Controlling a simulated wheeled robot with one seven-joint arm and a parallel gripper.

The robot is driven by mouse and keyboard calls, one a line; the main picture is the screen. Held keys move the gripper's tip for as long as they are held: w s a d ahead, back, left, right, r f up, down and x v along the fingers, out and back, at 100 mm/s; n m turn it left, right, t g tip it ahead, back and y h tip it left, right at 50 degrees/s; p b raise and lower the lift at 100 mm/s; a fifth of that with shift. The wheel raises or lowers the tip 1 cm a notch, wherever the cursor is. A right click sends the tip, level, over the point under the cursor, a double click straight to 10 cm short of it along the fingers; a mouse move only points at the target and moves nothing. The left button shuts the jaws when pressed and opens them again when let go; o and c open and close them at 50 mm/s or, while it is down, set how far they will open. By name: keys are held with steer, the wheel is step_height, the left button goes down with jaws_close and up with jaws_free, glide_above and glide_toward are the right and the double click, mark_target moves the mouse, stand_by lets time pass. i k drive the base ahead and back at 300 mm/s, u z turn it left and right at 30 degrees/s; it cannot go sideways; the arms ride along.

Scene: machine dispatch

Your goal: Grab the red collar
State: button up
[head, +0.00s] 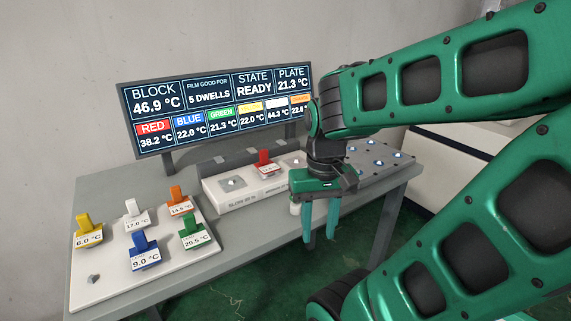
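The red collar (264,158) has an upright red tab and a white label at its front, partly too small to read. It stands on the white block (225,204) at the back of the table, between two grey square pads. My gripper (320,239) hangs with its fingers downward at the table's front edge, to the right of the red collar and apart from it. The two teal fingers are spread, with only floor showing between them, so it is open and empty.
A white tray (97,290) at left holds yellow (88,228), white (132,212), orange (177,198), blue (142,245) and green (190,229) collars. The display (215,107) stands behind, reading RED 38.2 °C. A grey plate (372,172) lies right. A small white object (295,207) is beside my gripper.

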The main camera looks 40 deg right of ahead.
mark_target(266, 167)
steer(key=z, duration=1.55)
steer(key=k, duration=0.55)
steer(key=u, duration=0.75)
steer(key=i, duration=1)
steer(key=z, duration=0.45)
